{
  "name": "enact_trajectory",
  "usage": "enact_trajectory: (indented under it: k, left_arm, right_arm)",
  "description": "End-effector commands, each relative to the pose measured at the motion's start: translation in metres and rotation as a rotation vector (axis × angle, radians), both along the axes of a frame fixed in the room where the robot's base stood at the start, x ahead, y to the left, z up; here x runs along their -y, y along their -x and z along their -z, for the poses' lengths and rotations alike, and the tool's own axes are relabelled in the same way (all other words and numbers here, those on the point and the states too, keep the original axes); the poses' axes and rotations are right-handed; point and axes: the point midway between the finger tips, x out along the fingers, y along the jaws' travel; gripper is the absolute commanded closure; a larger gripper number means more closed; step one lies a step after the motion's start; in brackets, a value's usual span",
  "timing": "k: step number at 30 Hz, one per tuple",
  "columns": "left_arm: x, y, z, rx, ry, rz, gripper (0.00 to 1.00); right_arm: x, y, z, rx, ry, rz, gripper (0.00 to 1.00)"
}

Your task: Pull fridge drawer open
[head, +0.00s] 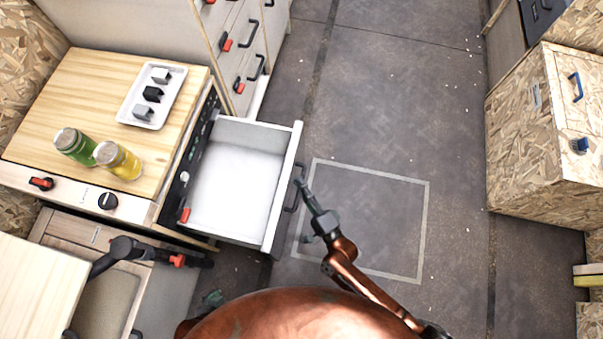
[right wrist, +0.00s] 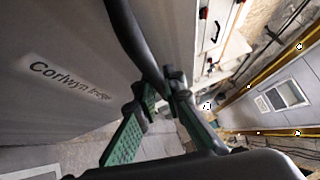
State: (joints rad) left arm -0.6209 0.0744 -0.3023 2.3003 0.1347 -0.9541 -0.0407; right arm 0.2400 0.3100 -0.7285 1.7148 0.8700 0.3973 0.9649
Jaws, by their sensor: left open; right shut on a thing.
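The fridge drawer (head: 238,180) stands pulled out from under the wooden counter, its white inside empty. Its dark handle (head: 290,208) is on the front panel. My right gripper (head: 301,184) is shut on the handle. In the right wrist view, the handle (right wrist: 137,40) passes between the green fingers of my right gripper (right wrist: 160,92), beside the grey drawer front (right wrist: 60,60) with its "Corlwyn fridge" label.
The counter (head: 70,90) holds a white tray (head: 127,107) with small blocks, a green jar (head: 75,147) and a yellow jar (head: 120,162). A cabinet with handled drawers (head: 240,45) is beyond. The floor (head: 400,120) right of the drawer is clear up to a chipboard cabinet (head: 535,150).

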Motion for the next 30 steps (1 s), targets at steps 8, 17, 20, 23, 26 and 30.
enact_trajectory:
  k: [8,17,20,23,26,30]
  left_arm:
    - [0.0,0.001,0.0,-0.002,0.0,0.0,0.0]
    - [-0.001,0.002,0.0,-0.004,-0.001,-0.001,0.0]
    - [-0.001,0.002,0.0,-0.004,-0.002,-0.002,0.0]
    - [-0.002,0.002,-0.001,-0.004,-0.003,-0.002,0.0]
    - [-0.002,0.002,-0.001,-0.003,-0.002,-0.002,0.0]
    - [-0.001,0.002,-0.001,-0.003,-0.002,-0.001,0.0]
  right_arm:
    - [0.003,-0.001,0.001,-0.001,0.002,0.004,0.87]
    - [0.002,-0.001,0.0,0.0,0.001,0.003,0.73]
    - [0.002,0.0,0.0,0.0,0.001,0.003,0.73]
    - [0.003,0.001,0.001,0.0,0.001,0.003,0.73]
    - [0.007,0.008,0.002,-0.002,0.002,0.003,0.73]
    - [0.019,0.029,0.006,-0.002,0.002,0.002,0.73]
